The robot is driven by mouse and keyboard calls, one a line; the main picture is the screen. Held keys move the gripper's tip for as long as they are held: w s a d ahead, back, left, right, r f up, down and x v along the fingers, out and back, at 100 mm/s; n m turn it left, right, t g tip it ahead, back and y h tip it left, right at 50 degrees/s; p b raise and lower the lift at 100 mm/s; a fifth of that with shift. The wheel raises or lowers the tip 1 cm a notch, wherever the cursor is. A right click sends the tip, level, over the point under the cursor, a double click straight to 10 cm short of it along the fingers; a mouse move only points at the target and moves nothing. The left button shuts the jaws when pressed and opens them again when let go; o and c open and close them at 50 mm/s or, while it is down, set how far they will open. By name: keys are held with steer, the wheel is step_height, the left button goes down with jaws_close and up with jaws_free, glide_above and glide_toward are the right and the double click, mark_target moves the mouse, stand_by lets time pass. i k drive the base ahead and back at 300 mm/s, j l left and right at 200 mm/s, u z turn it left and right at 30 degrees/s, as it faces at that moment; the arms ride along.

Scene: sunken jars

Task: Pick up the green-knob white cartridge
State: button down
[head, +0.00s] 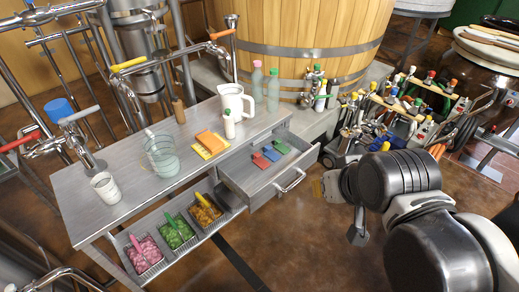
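A white cartridge with a green knob (229,125) stands upright on the steel table (120,207), just in front of a white pitcher (237,101). My gripper (338,213) is at the right, beyond the table's right end and apart from the cartridge. Its two fingers are spread, one toward the left and one downward, with nothing seen between them. Part of the gripper is hidden behind my dark arm links.
An open drawer (297,181) holding red, blue and green items juts out between cartridge and gripper. A glass beaker (160,157), white cup (106,188) and orange sponge (209,141) stand on the table. A cluttered tool rack (420,108) is behind my arm.

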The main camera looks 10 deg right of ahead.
mark_target(228, 117)
steer(key=i+u, duration=0.8)
steer(key=i+l+u, duration=0.25)
steer(key=u, duration=0.2)
steer(key=i+l+u, duration=0.25)
steer(key=u, duration=0.15)
